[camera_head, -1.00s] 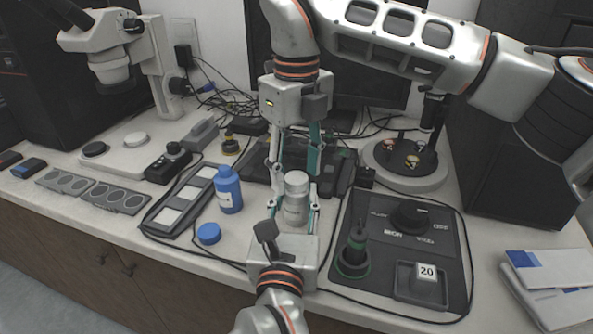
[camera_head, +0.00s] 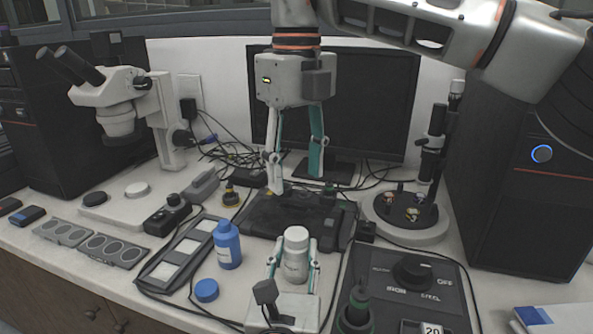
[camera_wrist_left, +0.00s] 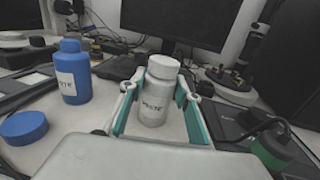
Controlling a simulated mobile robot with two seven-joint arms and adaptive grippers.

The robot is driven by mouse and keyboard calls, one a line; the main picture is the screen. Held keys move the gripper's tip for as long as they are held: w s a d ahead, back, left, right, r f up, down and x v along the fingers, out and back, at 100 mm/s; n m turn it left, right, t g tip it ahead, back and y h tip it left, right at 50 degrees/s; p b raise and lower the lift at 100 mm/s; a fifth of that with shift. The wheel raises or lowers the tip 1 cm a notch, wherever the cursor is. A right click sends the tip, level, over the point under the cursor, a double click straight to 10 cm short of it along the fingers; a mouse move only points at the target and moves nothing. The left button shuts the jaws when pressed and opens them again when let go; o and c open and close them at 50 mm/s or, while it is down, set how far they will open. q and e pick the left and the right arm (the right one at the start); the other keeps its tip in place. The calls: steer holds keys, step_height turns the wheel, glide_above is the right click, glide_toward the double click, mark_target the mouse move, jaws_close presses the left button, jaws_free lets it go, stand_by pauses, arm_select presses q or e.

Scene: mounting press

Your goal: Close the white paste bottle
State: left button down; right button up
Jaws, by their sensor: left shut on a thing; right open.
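The white paste bottle (camera_head: 295,262) stands upright between the fingers of my left gripper (camera_head: 292,272), which is shut on its body. In the left wrist view the labelled white bottle (camera_wrist_left: 156,100) has a white cap (camera_wrist_left: 163,66) sitting on top. Whether the cap is screwed tight cannot be told. My right gripper (camera_head: 298,180) hangs above and behind the bottle, fingers pointing down, open and empty, clear of the cap (camera_head: 297,235).
A blue bottle (camera_head: 227,248) stands left of the white one, with a blue cap (camera_head: 206,290) lying on the bench near it. A press control unit (camera_head: 400,285) is at the right. A microscope (camera_head: 125,105) stands back left, a monitor (camera_head: 375,110) behind.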

arm_select(q)
steer(key=c, duration=1.4)
jaws_free()
steer(key=s, duration=0.4)
steer(key=s+a, duration=0.1)
steer(key=s, duration=0.7)
steer(key=shift+a, duration=0.15)
